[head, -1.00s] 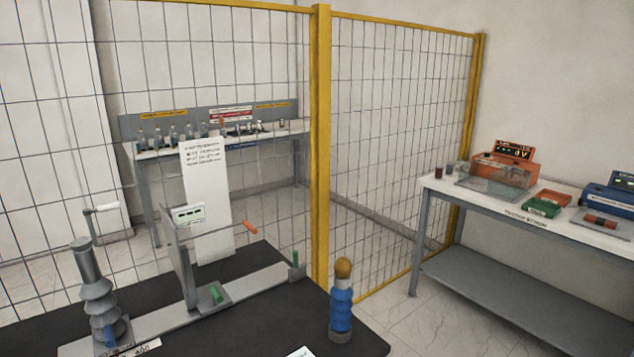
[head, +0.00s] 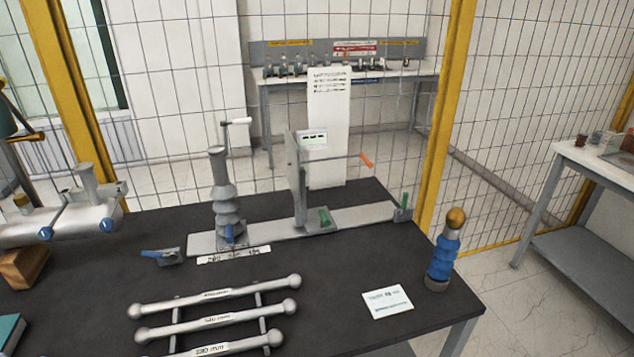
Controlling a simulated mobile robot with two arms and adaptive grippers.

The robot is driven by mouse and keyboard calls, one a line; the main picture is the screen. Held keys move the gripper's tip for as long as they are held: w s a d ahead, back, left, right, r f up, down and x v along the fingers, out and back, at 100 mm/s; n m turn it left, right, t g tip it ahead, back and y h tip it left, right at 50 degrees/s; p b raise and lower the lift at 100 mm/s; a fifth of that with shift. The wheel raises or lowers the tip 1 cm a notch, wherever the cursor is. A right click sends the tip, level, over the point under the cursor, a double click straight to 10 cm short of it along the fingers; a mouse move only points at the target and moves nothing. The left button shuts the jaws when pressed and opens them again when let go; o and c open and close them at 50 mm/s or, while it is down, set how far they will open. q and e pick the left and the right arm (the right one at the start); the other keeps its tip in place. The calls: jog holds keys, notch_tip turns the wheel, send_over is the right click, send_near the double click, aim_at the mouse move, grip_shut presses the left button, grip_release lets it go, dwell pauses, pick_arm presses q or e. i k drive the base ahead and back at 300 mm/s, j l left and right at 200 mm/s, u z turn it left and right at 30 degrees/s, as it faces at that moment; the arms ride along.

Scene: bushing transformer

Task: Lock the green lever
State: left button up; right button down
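A grey rail (head: 270,237) lies along the dark table. An upright grey plate (head: 298,180) stands on it, with an orange-handled crank (head: 365,161) on its right side. A green lever (head: 325,217) lies low and tilted at the foot of this plate. A second green lever (head: 405,201) stands upright at the rail's right end. I cannot tell from the frames which one is meant. A ribbed grey post (head: 222,190) with a blue lever (head: 229,233) at its base stands at the rail's left end. Neither of my grippers is in view.
Three grey rods (head: 215,317) lie at the table's front. A loose blue-handled clamp (head: 161,256) lies left of the rail. A blue ribbed bushing (head: 443,255) and a white card (head: 387,301) are at the right. Yellow-framed mesh fencing (head: 443,120) stands behind the table.

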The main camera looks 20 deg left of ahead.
aim_at(402, 214)
jog(key=i+l+u, duration=0.1)
jog(key=l, duration=0.35)
jog(key=i+l+u, duration=0.1)
jog(key=i+l, duration=0.2)
jog(key=l, duration=0.15)
jog(key=i+l+u, duration=0.1)
jog(key=l, duration=0.35)
jog(key=i+l, duration=0.25)
jog(key=l, duration=0.2)
jog(key=i+l+u, duration=0.15)
jog(key=l, duration=0.35)
jog(key=i+l+u, duration=0.1)
jog(key=l, duration=0.35)
jog(key=i+l+u, duration=0.1)
jog(key=l, duration=0.4)
jog(key=i+l+u, duration=0.1)
jog(key=l, duration=0.45)
jog(key=i, duration=0.1)
